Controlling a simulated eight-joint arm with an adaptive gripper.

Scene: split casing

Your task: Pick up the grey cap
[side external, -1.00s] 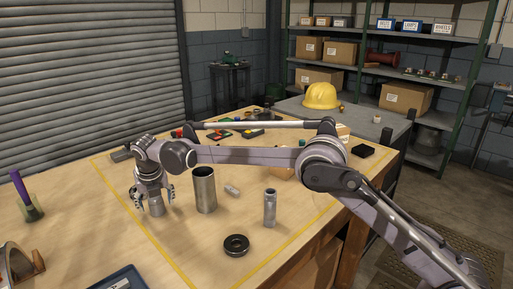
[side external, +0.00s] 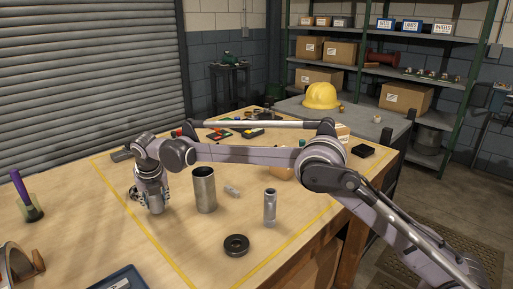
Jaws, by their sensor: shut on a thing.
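My gripper (side external: 150,198) points down at the left of the marked work area. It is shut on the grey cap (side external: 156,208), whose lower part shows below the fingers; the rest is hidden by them. The cap is at or very near the table top; I cannot tell whether it touches. An open-topped grey metal cylinder (side external: 204,190) stands upright just right of my gripper.
A slim metal cylinder (side external: 270,208) stands upright to the right. A small pale piece (side external: 232,191) lies between the cylinders. A black ring (side external: 236,246) lies in front. A purple-handled tool (side external: 23,190) stands at left. The table between them is clear.

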